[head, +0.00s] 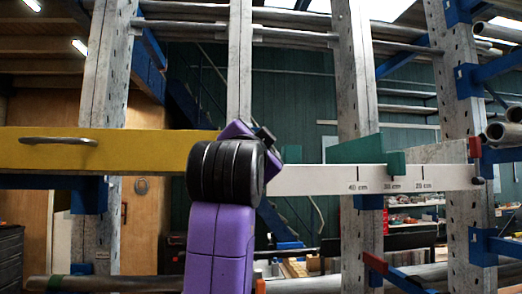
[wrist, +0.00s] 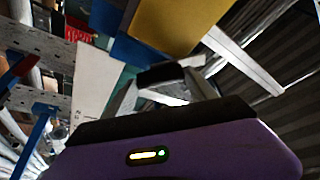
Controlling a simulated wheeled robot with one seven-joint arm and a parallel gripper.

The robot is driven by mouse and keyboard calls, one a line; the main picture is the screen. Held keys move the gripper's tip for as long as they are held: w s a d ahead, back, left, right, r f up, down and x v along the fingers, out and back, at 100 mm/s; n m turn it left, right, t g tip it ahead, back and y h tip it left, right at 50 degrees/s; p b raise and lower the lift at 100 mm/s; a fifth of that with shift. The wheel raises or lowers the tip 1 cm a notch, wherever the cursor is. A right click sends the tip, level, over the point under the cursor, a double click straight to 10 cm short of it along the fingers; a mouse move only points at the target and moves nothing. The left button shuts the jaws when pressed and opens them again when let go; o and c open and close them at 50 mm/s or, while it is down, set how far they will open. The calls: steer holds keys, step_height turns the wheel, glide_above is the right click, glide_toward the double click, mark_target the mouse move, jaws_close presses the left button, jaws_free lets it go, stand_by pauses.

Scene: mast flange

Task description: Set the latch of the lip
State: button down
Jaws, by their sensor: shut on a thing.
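What that piece belongs to is unclear. In the head view, my purple and black arm hides the fingers and the strip's left end.
A yellow panel (head: 130,150) with a metal handle (head: 58,140) extends left of my arm. Perforated grey posts (head: 358,90) and blue brackets (head: 480,80) stand close around. Pipe ends (head: 500,132) stick out at the right. The yellow panel also shows in the wrist view (wrist: 185,22).

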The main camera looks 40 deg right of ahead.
steer(key=shift+r+m+g+y+p, duration=0.1)
steer(key=shift+m+g+y+p, duration=0.3)
steer(key=shift+m, duration=1.15)
steer(key=shift+m+g+y+b, duration=0.1)
steer(key=shift+m+g, duration=0.65)
steer(key=shift+m, duration=0.85)
steer(key=shift+r+m+g+y+p, duration=0.1)
steer(key=shift+m+g+y+p, duration=0.3)
steer(key=shift+m, duration=1.15)
steer(key=shift+f+m+g, duration=0.1)
steer(key=shift+m+g, duration=0.15)
steer(key=shift+m, duration=0.05)
steer(key=shift+c, duration=1.4)
jaws_free()
steer(key=b+v, duration=0.2)
steer(key=v, duration=0.6)
steer(key=shift+b, duration=0.35)
steer(key=shift+f, duration=0.15)
